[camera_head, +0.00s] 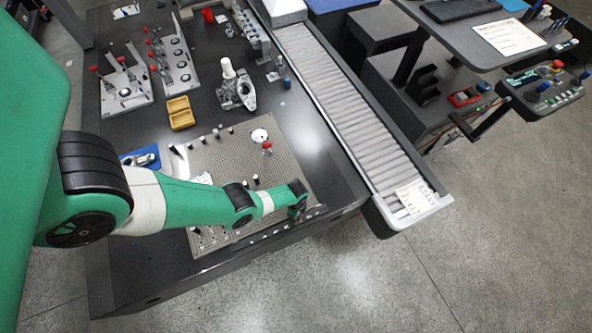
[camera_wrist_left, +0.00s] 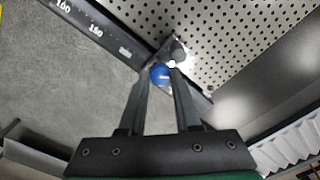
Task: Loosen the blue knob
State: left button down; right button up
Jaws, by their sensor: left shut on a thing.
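The blue knob (camera_wrist_left: 159,74) shows in the left wrist view between the fingertips of my left gripper (camera_wrist_left: 163,80), at the edge of the perforated plate (camera_wrist_left: 225,40). The left gripper is shut on it. A grey metal part lies just beyond the knob, partly covered by the right finger. In the head view my left gripper (camera_head: 297,212) is at the front right corner of the perforated plate (camera_head: 225,155), and the knob is hidden there. My right gripper is in neither view.
A roller conveyor (camera_head: 350,110) runs along the right of the dark table. A yellow block (camera_head: 180,113), a white-topped device (camera_head: 235,86) and fixtures with red knobs (camera_head: 170,62) stand further back. Small posts and a red-topped part (camera_head: 267,146) stand on the plate.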

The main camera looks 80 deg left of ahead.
pick_arm(q)
jog(key=shift+f+n, duration=0.1)
jog(key=shift+n, duration=0.8)
jog(key=c, duration=0.6)
grip_release()
notch_tip(320, 180, up, 12)
jog(key=p, duration=1.1)
jog(key=shift+f, duration=0.15)
